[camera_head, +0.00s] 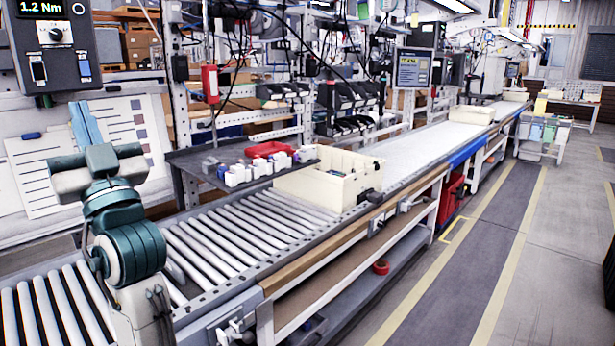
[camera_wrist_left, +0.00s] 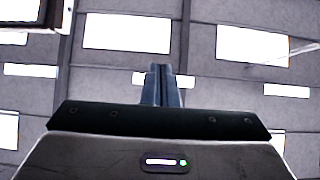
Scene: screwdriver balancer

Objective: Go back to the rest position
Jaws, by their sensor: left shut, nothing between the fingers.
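My left gripper (camera_head: 85,122) stands at the left of the head view and points up, in front of the whiteboard with papers. In the left wrist view its two blue-grey fingers (camera_wrist_left: 162,86) are together with nothing between them, against the ceiling. My left arm rises from the bottom left, in front of the roller conveyor. A control box (camera_head: 50,45) with a "1.2 Nm" display, a knob and two switches hangs above and to the left of the gripper, apart from it. My right gripper is in neither view.
A cream bin (camera_head: 325,182) stands on the roller conveyor (camera_head: 228,236). A dark shelf (camera_head: 205,172) beside it holds small boxes and a red tray (camera_head: 268,149). A monitor (camera_head: 413,70) stands farther back. The floor aisle (camera_head: 470,250) at the right is clear.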

